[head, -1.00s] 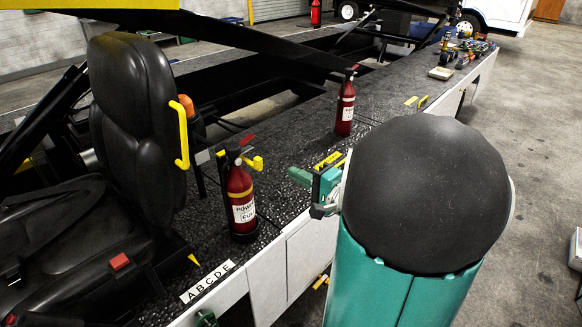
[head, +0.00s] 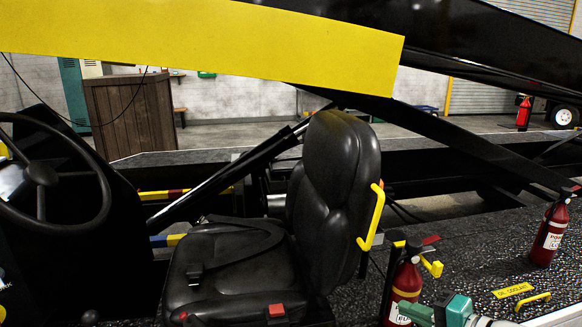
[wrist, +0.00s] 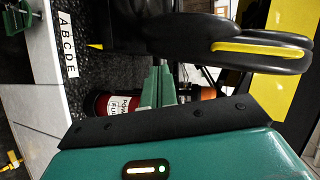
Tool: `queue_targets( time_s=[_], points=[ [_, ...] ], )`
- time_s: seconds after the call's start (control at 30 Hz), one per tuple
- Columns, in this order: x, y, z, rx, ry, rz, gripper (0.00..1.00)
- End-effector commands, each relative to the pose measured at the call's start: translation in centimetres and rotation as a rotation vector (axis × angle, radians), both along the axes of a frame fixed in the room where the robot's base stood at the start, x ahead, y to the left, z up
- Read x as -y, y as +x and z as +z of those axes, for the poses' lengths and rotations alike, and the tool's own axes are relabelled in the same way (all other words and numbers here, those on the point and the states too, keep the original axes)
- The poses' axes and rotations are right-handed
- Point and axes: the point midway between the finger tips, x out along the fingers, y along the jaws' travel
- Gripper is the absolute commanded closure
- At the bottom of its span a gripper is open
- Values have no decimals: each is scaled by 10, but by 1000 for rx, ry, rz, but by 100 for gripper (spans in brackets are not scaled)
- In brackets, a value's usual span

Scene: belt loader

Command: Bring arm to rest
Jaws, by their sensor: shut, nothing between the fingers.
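My gripper (head: 416,314) shows at the bottom edge of the head view, right of the middle, with most of my arm out of frame. Its green fingers are together and hold nothing. In the wrist view my gripper (wrist: 159,72) points up the picture with its fingers closed. It appears in front of a red fire extinguisher (wrist: 112,105), which also stands just left of the fingers in the head view (head: 405,278). I cannot tell whether they touch.
A steering wheel (head: 42,174) is at left. A second extinguisher (head: 549,233) stands at right on the dark deck. A yellow beam (head: 200,38) crosses above. A letter plate (wrist: 67,45) shows in the wrist view.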

Motion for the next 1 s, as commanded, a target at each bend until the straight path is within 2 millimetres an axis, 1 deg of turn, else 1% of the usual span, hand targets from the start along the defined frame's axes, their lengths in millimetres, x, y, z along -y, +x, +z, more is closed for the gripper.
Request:
queue_targets(
  time_s=[0.03,0.1,0.2,0.3,0.4,0.5,0.6,0.7,0.8,1.0],
  points=[
    [-30,-8,0,-46,-61,97,100],
    [-61,-23,-5,-120,-154,208,100],
    [-94,-47,-13,-210,-310,339,100],
    [-112,-71,-19,-275,-494,435,100],
    [-119,-90,-21,-309,-692,497,100],
    [-119,-104,-16,-308,-902,523,100],
    [-114,-111,-6,-279,-1086,517,100],
    [-111,-113,4,-241,-1217,497,100],
    [-108,-113,11,-217,-1286,481,100],
    [-107,-113,13,-213,-1301,476,100]
  ],
)
